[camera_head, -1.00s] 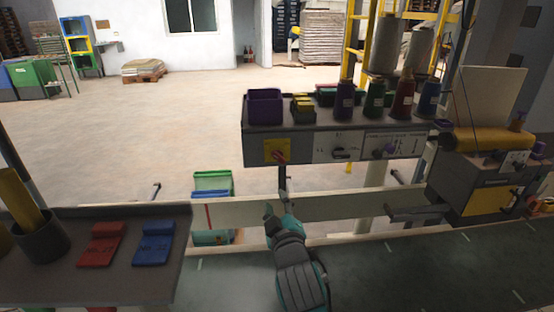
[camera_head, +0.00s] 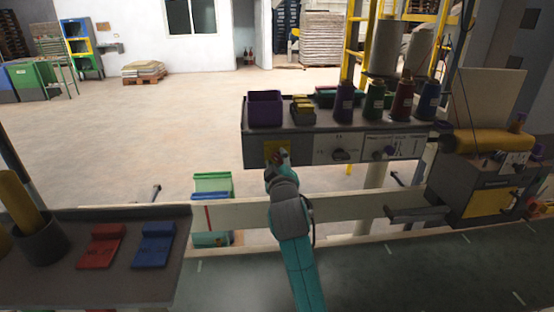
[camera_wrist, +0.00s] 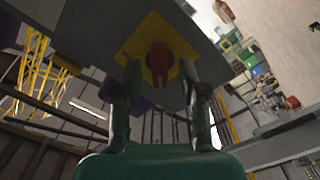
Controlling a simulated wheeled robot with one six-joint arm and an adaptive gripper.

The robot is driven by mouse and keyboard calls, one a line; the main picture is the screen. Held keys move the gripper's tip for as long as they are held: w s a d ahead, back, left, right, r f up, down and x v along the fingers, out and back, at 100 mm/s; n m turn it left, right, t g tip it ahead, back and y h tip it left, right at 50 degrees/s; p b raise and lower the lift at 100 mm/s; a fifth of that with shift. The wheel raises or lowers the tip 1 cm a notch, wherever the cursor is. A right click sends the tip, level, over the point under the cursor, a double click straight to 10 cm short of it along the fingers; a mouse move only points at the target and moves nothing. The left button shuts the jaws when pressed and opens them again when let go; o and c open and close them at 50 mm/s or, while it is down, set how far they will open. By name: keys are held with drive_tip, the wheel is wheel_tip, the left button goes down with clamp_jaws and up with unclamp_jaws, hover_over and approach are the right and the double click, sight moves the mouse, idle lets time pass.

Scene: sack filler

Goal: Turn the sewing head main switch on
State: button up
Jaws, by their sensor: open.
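The main switch is a red rotary knob (camera_wrist: 159,62) on a yellow plate, which shows in the wrist view (camera_wrist: 135,45) and at the left end of the grey control box in the head view (camera_head: 270,149). In the wrist view my gripper (camera_wrist: 158,95) is open, with one dark finger on each side of the knob's lower part. I cannot tell whether the fingers touch it. In the head view my gripper (camera_head: 277,163) and wrist cover most of the plate and the knob.
The control box (camera_head: 315,151) carries more knobs to the right. A purple bin (camera_head: 265,108), yellow pieces and several thread cones stand on top. A table with red (camera_head: 101,245) and blue (camera_head: 153,244) blocks is at left. A rail (camera_head: 350,210) runs below the box.

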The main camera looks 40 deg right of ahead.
drive_tip(key=shift+w+d, duration=0.4)
drive_tip(key=shift+w, duration=0.2)
clamp_jaws()
